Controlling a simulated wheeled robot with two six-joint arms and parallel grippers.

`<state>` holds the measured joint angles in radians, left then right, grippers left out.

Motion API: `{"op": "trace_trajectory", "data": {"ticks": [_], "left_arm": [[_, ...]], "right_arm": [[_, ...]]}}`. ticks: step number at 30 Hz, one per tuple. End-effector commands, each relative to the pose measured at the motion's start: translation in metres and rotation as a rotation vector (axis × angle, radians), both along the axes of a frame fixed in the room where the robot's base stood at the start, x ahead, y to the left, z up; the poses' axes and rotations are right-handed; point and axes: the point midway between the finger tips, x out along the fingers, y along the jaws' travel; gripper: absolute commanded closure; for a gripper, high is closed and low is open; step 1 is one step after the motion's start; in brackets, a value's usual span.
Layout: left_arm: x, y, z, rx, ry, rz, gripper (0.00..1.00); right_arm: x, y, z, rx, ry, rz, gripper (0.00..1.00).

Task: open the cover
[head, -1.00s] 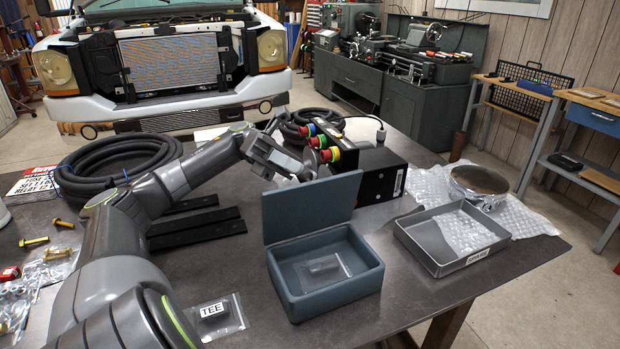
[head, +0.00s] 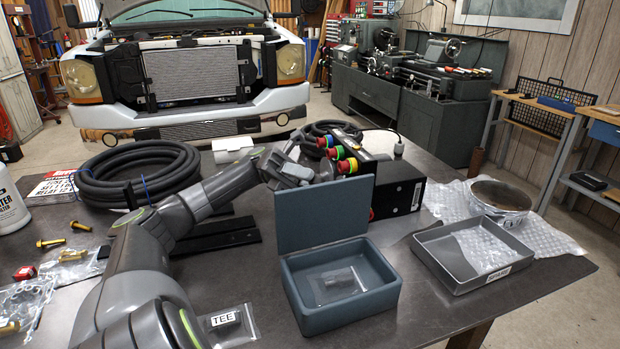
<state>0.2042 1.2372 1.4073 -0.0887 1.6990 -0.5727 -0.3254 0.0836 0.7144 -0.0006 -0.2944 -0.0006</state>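The blue-grey box (head: 345,312) stands on the dark table in the head view. Its cover (head: 322,213) stands up, roughly upright, along the box's back edge, so the box is open. A clear bag with a small dark part (head: 338,281) lies inside. My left gripper (head: 300,175) is behind the cover near its top left corner. Its fingertips are partly hidden, so I cannot tell whether they are open or touch the cover. My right gripper is not in view.
A black box with coloured buttons (head: 395,187) stands close behind the cover. A grey tray (head: 475,262) with bubble wrap is at right. A bag labelled TEE (head: 228,325) lies left of the box. Coiled black hose (head: 135,178) lies at back left.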

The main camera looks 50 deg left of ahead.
Motion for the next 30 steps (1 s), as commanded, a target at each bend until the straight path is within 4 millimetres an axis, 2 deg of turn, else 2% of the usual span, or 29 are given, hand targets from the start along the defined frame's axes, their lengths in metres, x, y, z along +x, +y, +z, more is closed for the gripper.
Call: {"op": "trace_trajectory", "data": {"ticks": [3,11,14,24,30], "left_arm": [[0.0,0.0,0.0,-0.001,-0.001,0.001,0.56],[0.0,0.0,0.002,-0.001,-0.002,0.001,0.56],[0.0,0.0,0.01,0.0,-0.002,0.0,0.56],[0.0,0.0,0.072,0.002,-0.004,0.002,0.56],[0.0,0.0,0.096,0.0,-0.002,0.0,0.56]], "right_arm": [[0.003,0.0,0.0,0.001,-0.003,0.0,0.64],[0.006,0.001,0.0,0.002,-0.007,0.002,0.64],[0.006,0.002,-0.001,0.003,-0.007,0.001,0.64],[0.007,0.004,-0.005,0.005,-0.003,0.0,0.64],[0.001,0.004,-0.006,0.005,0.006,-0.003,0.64]]}}
